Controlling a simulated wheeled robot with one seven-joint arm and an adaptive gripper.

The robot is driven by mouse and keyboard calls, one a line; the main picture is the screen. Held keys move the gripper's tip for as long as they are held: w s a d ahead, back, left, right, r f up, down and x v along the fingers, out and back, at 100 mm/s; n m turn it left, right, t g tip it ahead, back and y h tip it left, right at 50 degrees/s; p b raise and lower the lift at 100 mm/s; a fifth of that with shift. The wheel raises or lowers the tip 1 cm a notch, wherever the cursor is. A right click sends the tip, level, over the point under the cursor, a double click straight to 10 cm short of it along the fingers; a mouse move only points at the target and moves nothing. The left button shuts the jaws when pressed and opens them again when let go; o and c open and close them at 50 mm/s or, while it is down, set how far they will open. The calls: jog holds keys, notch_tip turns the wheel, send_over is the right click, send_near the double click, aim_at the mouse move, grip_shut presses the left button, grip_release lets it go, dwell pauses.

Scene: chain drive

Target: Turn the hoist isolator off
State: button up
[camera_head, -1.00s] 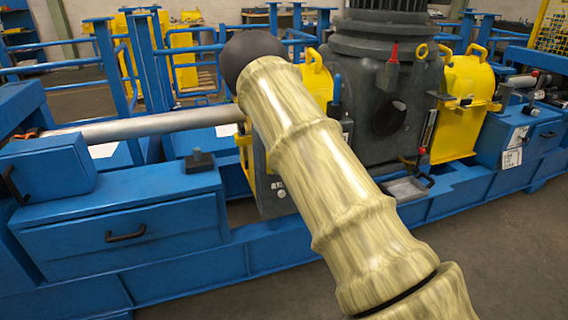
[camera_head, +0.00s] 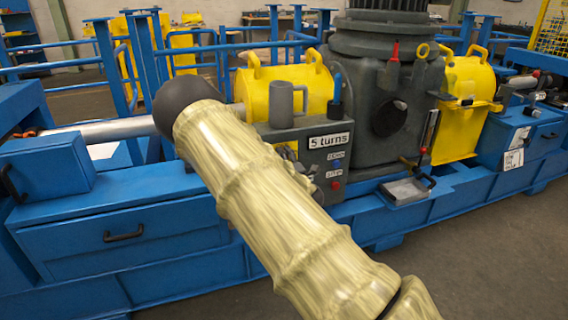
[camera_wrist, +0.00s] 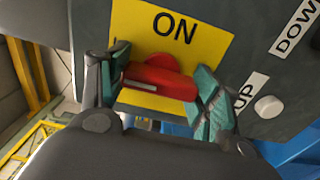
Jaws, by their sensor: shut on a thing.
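The hoist isolator's red handle (camera_wrist: 158,80) sits on a yellow plate (camera_wrist: 205,42) marked ON in the wrist view. My gripper (camera_wrist: 162,82) has its teal-padded fingers one on each side of the red handle, shut on it. The handle lies across the plate, slightly tilted in the picture, below the word ON.
Beside the plate are labels UP and DOWN and a white round button (camera_wrist: 268,106). In the head view, a red button (camera_head: 336,186) is on the box, with a grey cylinder (camera_head: 281,103) above it. A large grey gear housing (camera_head: 385,85) stands to the right, between yellow covers.

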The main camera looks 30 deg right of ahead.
jog(key=shift+s+f, duration=0.1)
dwell(0.4)
jog(key=o, duration=1)
jog(key=shift+d, duration=0.1)
jog(key=v, duration=1.2)
